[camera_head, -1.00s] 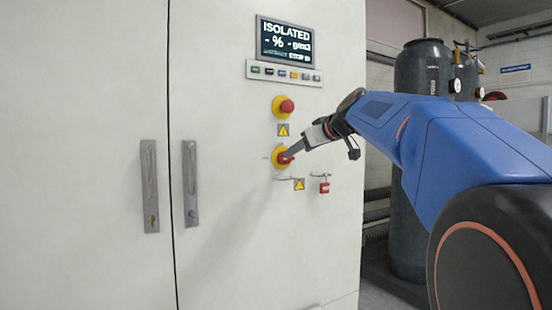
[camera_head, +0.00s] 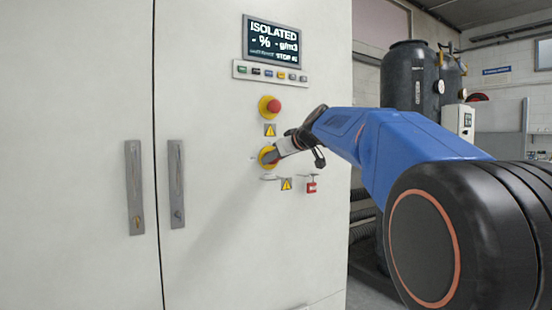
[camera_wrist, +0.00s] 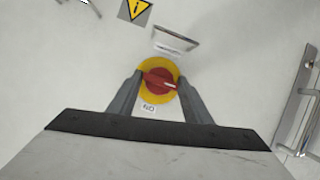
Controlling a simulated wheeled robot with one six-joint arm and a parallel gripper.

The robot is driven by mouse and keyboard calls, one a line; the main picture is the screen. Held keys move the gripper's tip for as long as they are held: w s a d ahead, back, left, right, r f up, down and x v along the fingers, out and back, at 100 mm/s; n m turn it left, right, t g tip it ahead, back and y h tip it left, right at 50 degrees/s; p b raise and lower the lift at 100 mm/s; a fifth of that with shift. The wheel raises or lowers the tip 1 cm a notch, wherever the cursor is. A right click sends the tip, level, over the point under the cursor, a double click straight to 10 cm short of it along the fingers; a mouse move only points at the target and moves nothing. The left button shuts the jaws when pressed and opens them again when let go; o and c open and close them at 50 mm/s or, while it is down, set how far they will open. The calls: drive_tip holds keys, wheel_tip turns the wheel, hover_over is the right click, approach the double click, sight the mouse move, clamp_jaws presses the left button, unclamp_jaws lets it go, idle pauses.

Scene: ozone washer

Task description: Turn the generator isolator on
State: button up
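The isolator is a red rotary handle (camera_wrist: 160,82) on a yellow round plate (camera_wrist: 147,66), on the white cabinet door. In the wrist view the handle lies nearly crosswise, with a white mark toward its right end. An upside-down "ON" label (camera_wrist: 148,107) shows beside the plate. My gripper (camera_wrist: 160,82) has one finger at each end of the handle, seemingly touching it. In the head view my gripper (camera_head: 275,155) is at the lower yellow-and-red control (camera_head: 265,152) and partly hides it. The display (camera_head: 274,41) reads "ISOLATED".
A row of small buttons (camera_head: 270,72), warning signs (camera_head: 286,184) and a red padlock (camera_head: 311,187) are close by. Long door handles (camera_head: 176,185) are to the left. Dark tanks (camera_head: 409,75) stand right of the cabinet.

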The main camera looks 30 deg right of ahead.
drive_tip(key=shift+c, duration=1.2)
drive_tip(key=shift+d, duration=0.1)
drive_tip(key=shift+d+f+m+t+y, duration=0.2)
drive_tip(key=shift+m+t+y, duration=0.25)
drive_tip(key=shift+m+y, duration=1.25)
drive_tip(key=shift+d+f+m+t+y, duration=0.15)
drive_tip(key=shift+m+t+y, duration=0.35)
drive_tip(key=shift+m, duration=2.35)
drive_tip(key=shift+d+f+m+t+y, duration=0.1)
drive_tip(key=shift+f+m+t+y, duration=0.2)
drive_tip(key=shift+m+y, duration=1.45)
drive_tip(key=shift+m+h, duration=0.55)
drive_tip(key=shift+m, duration=0.05)
drive_tip(key=shift+a, duration=0.1)
